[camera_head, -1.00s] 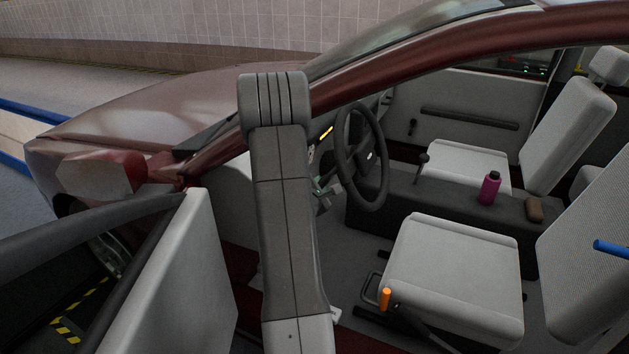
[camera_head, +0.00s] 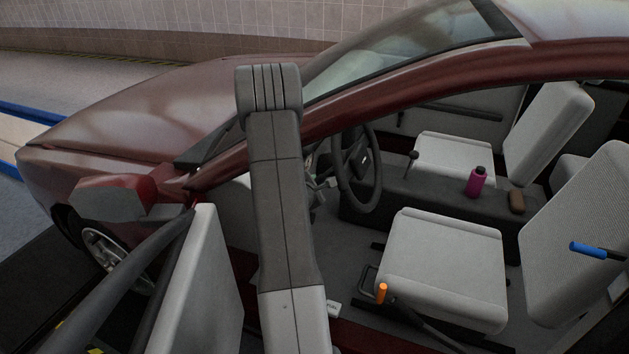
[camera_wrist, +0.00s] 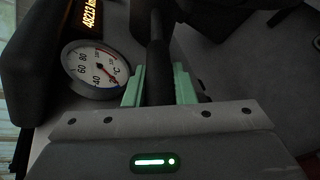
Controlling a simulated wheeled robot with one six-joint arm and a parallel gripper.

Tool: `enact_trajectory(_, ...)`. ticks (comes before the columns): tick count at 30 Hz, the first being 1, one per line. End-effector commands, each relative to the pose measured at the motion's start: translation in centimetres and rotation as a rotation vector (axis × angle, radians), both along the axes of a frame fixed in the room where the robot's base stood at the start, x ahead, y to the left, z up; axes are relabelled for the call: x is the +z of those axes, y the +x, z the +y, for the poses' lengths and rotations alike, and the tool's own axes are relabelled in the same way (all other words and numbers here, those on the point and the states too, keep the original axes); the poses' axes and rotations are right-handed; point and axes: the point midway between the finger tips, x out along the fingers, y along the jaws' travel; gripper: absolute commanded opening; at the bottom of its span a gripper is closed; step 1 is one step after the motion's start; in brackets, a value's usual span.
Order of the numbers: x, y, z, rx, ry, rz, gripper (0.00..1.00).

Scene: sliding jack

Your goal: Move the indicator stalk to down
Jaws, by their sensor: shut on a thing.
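The indicator stalk (camera_wrist: 157,38) is a dark rod in the wrist view, running up from between the pale green fingers of my gripper (camera_wrist: 158,86). The fingers are shut on it, one on each side. In the head view my gripper (camera_head: 320,184) shows only in part past my arm, just left of the steering wheel (camera_head: 373,190). The stalk cannot be made out there. Its far end and its mount are not clear in the wrist view.
A round gauge (camera_wrist: 95,69) and an amber-lit display (camera_wrist: 87,14) lie left of the stalk. The red door pillar (camera_head: 400,83) crosses close to my arm. The open door (camera_head: 203,285) stands at left. The grey driver's seat (camera_head: 443,262) is right of my arm.

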Motion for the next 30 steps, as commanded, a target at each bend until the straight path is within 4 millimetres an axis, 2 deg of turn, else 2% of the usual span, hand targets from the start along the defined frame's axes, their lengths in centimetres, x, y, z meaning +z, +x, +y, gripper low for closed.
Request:
enact_trajectory(6,0.5,0.3,0.0,0.001,0.001,-0.011,0.00)
enact_trajectory(7,0.5,0.3,0.1,0.001,0.001,-0.011,0.27)
enact_trajectory(10,0.5,0.2,0.1,0.000,0.001,-0.010,0.45)
enact_trajectory(22,0.6,-0.6,0.3,0.002,0.001,-0.006,0.45)
enact_trajectory(26,1.4,-2.5,1.0,0.003,0.002,-0.006,0.45)
enact_trajectory(30,2.7,-5.4,1.9,0.003,0.002,-0.006,0.45)
